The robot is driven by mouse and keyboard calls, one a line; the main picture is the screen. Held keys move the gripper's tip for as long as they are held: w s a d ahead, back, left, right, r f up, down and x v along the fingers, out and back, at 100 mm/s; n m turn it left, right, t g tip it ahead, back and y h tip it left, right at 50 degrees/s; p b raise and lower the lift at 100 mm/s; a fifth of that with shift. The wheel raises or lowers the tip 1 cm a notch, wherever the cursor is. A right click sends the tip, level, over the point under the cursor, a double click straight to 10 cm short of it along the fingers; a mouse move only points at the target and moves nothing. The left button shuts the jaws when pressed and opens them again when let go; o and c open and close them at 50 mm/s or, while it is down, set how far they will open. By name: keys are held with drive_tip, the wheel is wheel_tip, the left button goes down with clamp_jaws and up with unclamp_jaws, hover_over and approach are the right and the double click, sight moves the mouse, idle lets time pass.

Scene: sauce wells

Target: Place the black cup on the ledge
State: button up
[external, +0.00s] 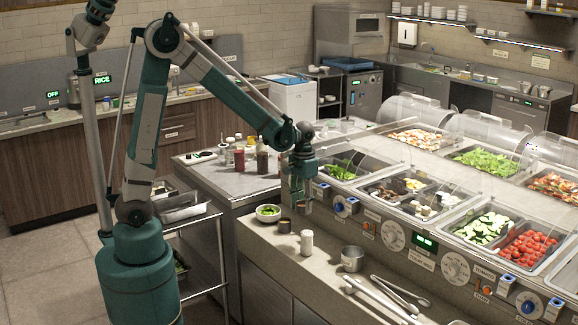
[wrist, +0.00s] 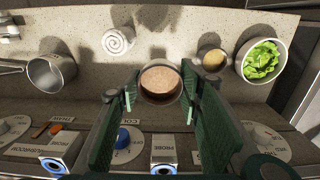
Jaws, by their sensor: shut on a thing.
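My gripper (external: 301,200) is above the grey ledge (external: 330,276), in front of the food wells. In the wrist view its green fingers (wrist: 159,92) are on both sides of a small round cup (wrist: 160,80) with brown contents, shut on it. The cup looks upright. Its wall is mostly hidden, so I cannot tell clearly whether it is black. A gap to the ledge is visible below the gripper in the external view. Another small cup (external: 284,226) with yellowish contents stands on the ledge just below and left of my gripper; it also shows in the wrist view (wrist: 213,60).
Bare ledge shows between the shaker and the pot.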

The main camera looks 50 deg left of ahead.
sight(302, 213)
drive_tip(key=shift+f, duration=2.05)
drive_tip(key=shift+f+b, duration=0.5)
drive_tip(key=shift+f, duration=2.6)
drive_tip(key=shift+f+b, duration=0.35)
drive_tip(key=shift+f, duration=1.5)
drive_tip(key=shift+f, duration=0.25)
drive_tip(key=o, duration=0.9)
drive_tip(key=shift+r, duration=0.1)
drive_tip(key=shift+r, duration=0.1)
